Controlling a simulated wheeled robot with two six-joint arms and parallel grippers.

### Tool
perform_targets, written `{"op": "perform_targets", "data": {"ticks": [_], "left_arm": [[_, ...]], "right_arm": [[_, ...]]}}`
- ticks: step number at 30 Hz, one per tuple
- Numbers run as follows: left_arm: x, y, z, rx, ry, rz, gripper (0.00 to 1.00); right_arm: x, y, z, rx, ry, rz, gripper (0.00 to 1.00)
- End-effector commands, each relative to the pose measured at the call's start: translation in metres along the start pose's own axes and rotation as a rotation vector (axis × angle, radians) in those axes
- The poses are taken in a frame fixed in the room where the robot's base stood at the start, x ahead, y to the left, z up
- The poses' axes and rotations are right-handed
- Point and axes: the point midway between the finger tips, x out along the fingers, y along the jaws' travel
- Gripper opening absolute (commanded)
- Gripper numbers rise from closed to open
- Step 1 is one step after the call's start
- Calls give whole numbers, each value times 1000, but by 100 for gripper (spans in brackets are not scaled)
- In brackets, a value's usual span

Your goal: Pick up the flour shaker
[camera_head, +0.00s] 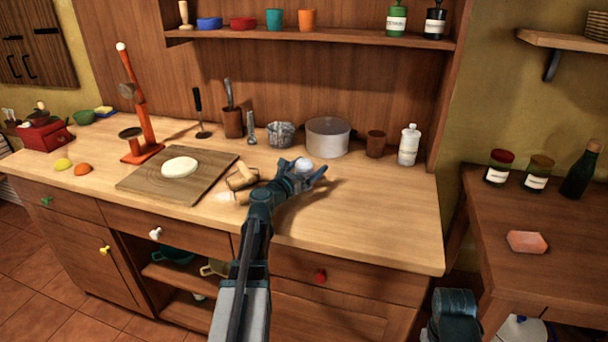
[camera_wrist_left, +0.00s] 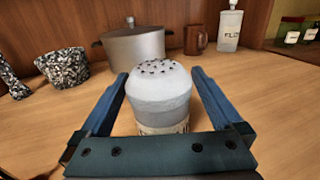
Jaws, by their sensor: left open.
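The flour shaker (camera_head: 304,164) stands on the wooden counter, a pale grey-white jar with a domed top. In the left wrist view the shaker (camera_wrist_left: 160,92) shows dark holes in its top and a label low on its front, partly hidden by the gripper's crossbar. My left gripper (camera_head: 306,171) is open, with one blue finger on each side of the shaker. In the left wrist view its fingers (camera_wrist_left: 160,76) flank the shaker, with a visible gap at least on the right side.
A rolling pin (camera_head: 240,178) lies just left of my gripper, near a board (camera_head: 140,185) with dough (camera_head: 180,167). Behind stand a pot (camera_head: 328,138), a brown mug (camera_head: 376,144) and a white labelled bottle (camera_head: 409,145). The counter to the right is clear.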

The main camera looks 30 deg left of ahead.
Motion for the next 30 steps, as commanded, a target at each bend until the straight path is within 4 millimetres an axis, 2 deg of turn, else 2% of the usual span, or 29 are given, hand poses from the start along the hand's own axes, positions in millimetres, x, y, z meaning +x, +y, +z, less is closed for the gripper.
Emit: {"op": "perform_targets", "data": {"ticks": [2,8,21,24,30], "left_arm": [[8,0,0,0,0,-1,100],[7,0,0,0,0,0,100],[6,0,0,0,0,0,21],[6,0,0,0,0,0,5],[6,0,0,0,0,0,5]], "right_arm": [[0,0,0,0,0,0,0],[0,0,0,0,0,0,0],[0,0,0,0,0,0,0],[0,0,0,0,0,0,0],[0,0,0,0,0,0,0]]}}
